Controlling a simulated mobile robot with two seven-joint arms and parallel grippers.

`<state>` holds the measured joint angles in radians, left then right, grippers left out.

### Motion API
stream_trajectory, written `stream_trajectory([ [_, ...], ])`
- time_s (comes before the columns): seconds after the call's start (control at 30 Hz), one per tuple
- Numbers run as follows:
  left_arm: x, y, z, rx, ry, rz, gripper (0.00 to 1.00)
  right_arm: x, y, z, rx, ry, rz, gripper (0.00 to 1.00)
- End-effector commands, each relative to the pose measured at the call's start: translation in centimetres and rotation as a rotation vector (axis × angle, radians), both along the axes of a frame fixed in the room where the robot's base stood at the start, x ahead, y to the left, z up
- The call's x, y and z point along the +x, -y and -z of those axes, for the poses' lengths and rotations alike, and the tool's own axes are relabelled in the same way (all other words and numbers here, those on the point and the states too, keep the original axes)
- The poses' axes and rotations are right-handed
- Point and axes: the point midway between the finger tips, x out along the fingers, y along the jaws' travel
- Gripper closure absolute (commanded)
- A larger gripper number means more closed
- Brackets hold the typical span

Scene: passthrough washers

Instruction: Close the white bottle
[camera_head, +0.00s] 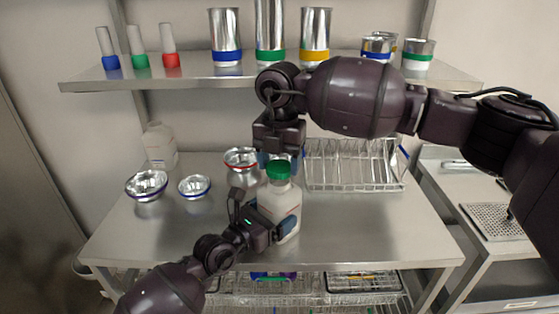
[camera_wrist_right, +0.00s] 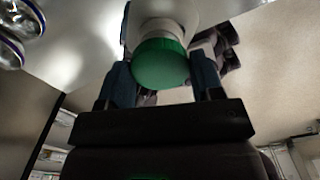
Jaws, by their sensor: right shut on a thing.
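The white bottle (camera_head: 280,203) stands upright on the steel table, with a green cap (camera_head: 279,169) at its neck. My right gripper (camera_head: 278,161) comes from above and is shut on the green cap. In the right wrist view the cap (camera_wrist_right: 161,63) sits between the two blue fingers, against the bottle's top. Whether the cap is fully threaded cannot be told. My left gripper (camera_head: 268,218) is low at the bottle's front left, with its blue fingers around the body, shut on it. Part of the bottle's lower body is hidden behind the left fingers.
Metal bowls with blue (camera_head: 147,185) and red (camera_head: 241,158) rims and another white bottle (camera_head: 160,146) stand at left. A wire rack (camera_head: 352,167) is behind at right. A shelf (camera_head: 190,76) with canisters hangs above. The table's front right is clear.

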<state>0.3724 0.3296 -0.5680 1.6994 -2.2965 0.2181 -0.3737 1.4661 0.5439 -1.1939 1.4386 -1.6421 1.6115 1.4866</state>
Motion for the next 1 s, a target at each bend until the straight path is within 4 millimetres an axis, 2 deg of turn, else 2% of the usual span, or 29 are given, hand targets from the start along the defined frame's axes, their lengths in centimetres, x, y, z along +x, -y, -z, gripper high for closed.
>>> stream_trajectory([
  [0.47,0.0,0.0,0.0,0.0,0.0,0.0,0.54,0.0,0.0,1.8,0.0,0.001,0.001,0.62],
  [1.0,0.0,0.0,0.0,0.0,0.0,0.0,0.54,0.0,0.0,1.8,0.0,0.0,0.001,0.62],
])
